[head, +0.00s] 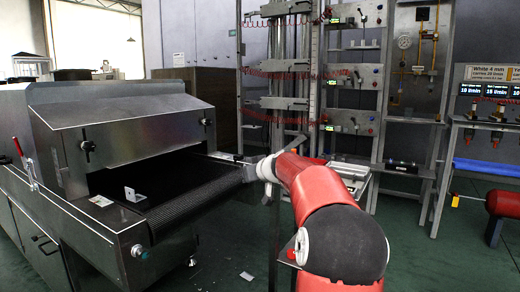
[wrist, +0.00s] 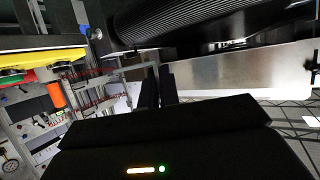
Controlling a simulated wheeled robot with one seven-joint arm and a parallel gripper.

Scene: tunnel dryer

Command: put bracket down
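A small pale metal L-shaped bracket (head: 133,194) stands on the black conveyor belt (head: 185,200), near the belt's left edge and the dryer mouth. My gripper (head: 243,166) is at the far right end of the belt, well apart from the bracket; my red arm partly hides it in the head view. In the wrist view, the two black fingers of my gripper (wrist: 160,80) look close together, with nothing visible between them. The bracket is not seen in the wrist view, where the ribbed belt (wrist: 210,25) crosses the top.
The dryer's steel hood (head: 120,130) rises over the left of the belt, with a control knob (head: 137,250) on the front corner. Racks with red coiled hoses (head: 285,66) stand behind. A blue-topped bench (head: 487,168) is at right. A white scrap (head: 247,276) lies on the green floor.

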